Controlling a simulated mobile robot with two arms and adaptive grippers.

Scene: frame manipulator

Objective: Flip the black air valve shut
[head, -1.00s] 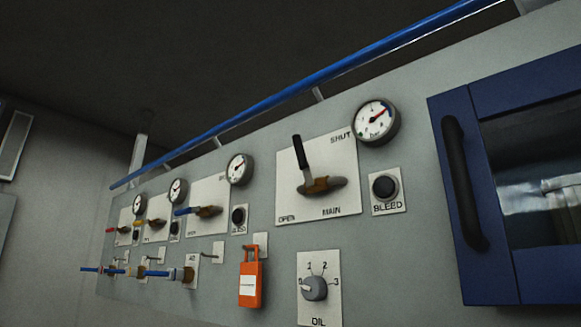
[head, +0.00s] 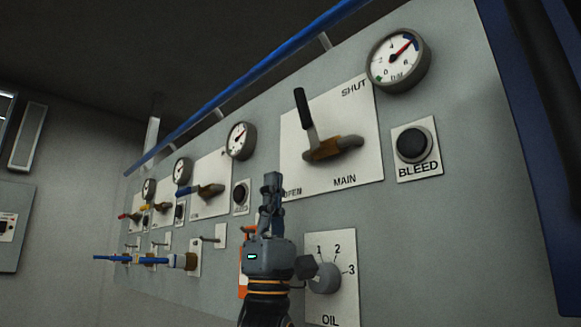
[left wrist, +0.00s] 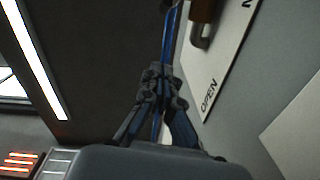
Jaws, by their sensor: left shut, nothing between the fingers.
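The black air valve's lever (head: 304,110) points up, leaning slightly left, from a brass and grey valve body (head: 332,149). It is mounted on a white plate (head: 366,120) marked OPEN at lower left, MAIN below and SHUT at upper right. My left gripper (head: 271,180) is shut and empty, in front of the plate's lower left corner, below the lever and covering part of OPEN. In the left wrist view the shut fingers (left wrist: 155,75) show beside the plate (left wrist: 222,65), with the valve body (left wrist: 203,12) cut off at the top. My right gripper is not in view.
A gauge (head: 398,59) and a BLEED button (head: 415,146) lie right of the plate. An OIL knob (head: 325,278) is below. Smaller valves with coloured levers (head: 203,191) are to the left. A blue rail (head: 240,80) runs above; a blue-framed door (head: 525,130) stands at right.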

